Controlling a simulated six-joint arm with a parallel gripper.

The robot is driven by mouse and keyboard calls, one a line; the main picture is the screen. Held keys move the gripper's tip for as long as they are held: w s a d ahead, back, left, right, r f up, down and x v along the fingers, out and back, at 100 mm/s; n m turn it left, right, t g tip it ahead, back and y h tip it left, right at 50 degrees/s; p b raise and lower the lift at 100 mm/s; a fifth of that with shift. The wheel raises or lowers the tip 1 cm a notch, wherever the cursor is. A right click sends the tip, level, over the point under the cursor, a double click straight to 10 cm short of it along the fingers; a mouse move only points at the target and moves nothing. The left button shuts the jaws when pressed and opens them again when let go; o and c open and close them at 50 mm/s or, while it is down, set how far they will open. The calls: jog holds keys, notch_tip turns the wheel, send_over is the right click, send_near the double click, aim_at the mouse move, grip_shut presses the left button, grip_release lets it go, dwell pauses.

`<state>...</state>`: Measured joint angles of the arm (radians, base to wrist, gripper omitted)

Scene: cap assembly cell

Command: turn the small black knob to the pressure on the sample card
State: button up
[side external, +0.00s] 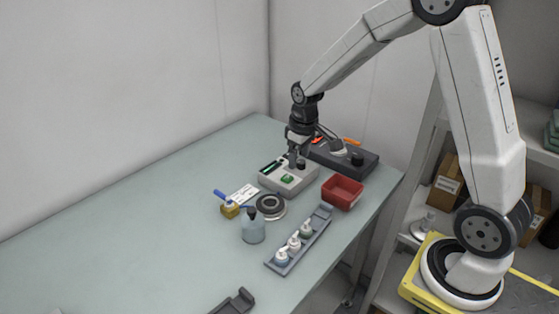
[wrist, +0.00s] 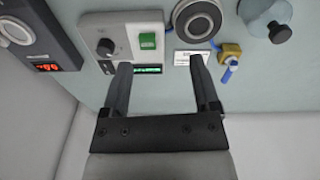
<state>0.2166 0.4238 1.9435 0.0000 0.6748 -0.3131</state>
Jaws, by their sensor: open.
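The small black knob (wrist: 106,47) sits on a light grey control box (wrist: 90,22) with a green button (wrist: 148,41) and a lit green display. The box also shows in the side view (side external: 272,183). The knob's pointer setting is too small to read. The white sample card (wrist: 188,60) lies on the table beside the box; its print is unreadable. It also shows in the side view (side external: 243,193). My gripper (wrist: 160,62) is open and empty, above the box, with the knob just left of its left finger in the wrist view. The fingers partly hide the box and card.
A dark unit (side external: 366,165) with a red display (wrist: 46,67) and white dial stands behind the box. The table's left is clear.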

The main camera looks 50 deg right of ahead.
jog(key=g, duration=0.1)
send_over(302, 162)
notch_tip(302, 162, down, 2)
jog(key=shift+w+d+f+n, duration=0.1)
jog(key=shift+f+n, duration=0.15)
jog(key=shift+n, duration=0.15)
jog(key=shift+f, duration=3.9)
grip_shut()
